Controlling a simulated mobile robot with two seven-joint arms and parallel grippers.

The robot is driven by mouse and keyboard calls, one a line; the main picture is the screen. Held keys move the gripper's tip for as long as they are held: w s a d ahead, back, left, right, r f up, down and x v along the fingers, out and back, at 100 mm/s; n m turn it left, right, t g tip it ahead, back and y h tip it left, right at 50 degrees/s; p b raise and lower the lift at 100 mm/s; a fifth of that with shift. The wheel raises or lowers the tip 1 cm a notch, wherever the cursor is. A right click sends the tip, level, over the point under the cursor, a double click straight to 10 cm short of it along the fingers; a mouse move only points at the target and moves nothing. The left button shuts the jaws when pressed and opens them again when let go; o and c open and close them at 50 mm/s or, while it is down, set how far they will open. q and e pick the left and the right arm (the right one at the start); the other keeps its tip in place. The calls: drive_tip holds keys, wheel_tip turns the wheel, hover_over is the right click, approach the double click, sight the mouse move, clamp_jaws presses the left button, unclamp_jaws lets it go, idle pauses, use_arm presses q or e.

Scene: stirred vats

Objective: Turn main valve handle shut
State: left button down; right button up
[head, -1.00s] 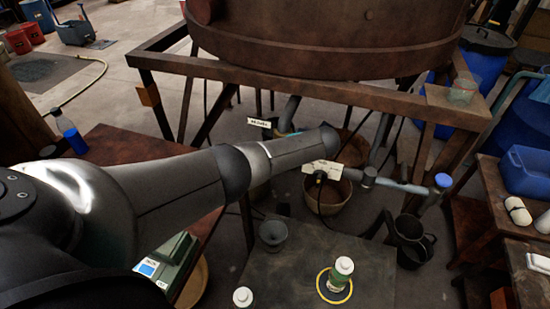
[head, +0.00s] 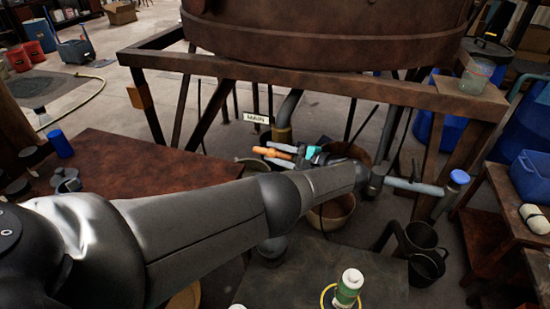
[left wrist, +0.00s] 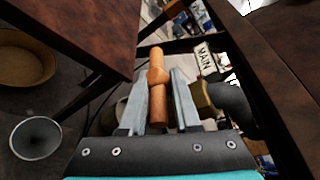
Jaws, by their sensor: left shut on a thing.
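The main valve handle (head: 268,152) is an orange bar beside the pipe under the vat frame. A white tag (head: 256,118) reading MAIN hangs just above it, and the tag also shows in the left wrist view (left wrist: 205,59). My left gripper (head: 280,154) is shut on the handle. In the left wrist view, the orange handle (left wrist: 158,85) stands between the two grey fingers of my left gripper (left wrist: 160,95), its end reaching past the fingertips. The valve body is mostly hidden by the gripper. My right gripper is not in view.
The rusty vat (head: 325,35) sits on a brown frame (head: 310,82) above the handle. A red-brown table (head: 125,165) stands at left. A bottle (head: 348,287) stands on the dark front surface.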

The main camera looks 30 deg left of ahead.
use_arm(q)
drive_tip(key=shift+s+d+f, duration=0.1)
drive_tip(key=shift+d+f, duration=0.05)
drive_tip(key=shift+f, duration=0.25)
drive_tip(key=c, duration=0.8)
unclamp_jaws()
drive_tip(key=shift+o, duration=0.2)
drive_tip(key=shift+r, duration=0.1)
drive_tip(key=shift+r, duration=0.1)
drive_tip(key=v, duration=0.5)
drive_tip(key=shift+d, duration=0.25)
drive_tip(key=b, duration=0.2)
approach(285, 157)
drive_tip(key=shift+v, duration=1.15)
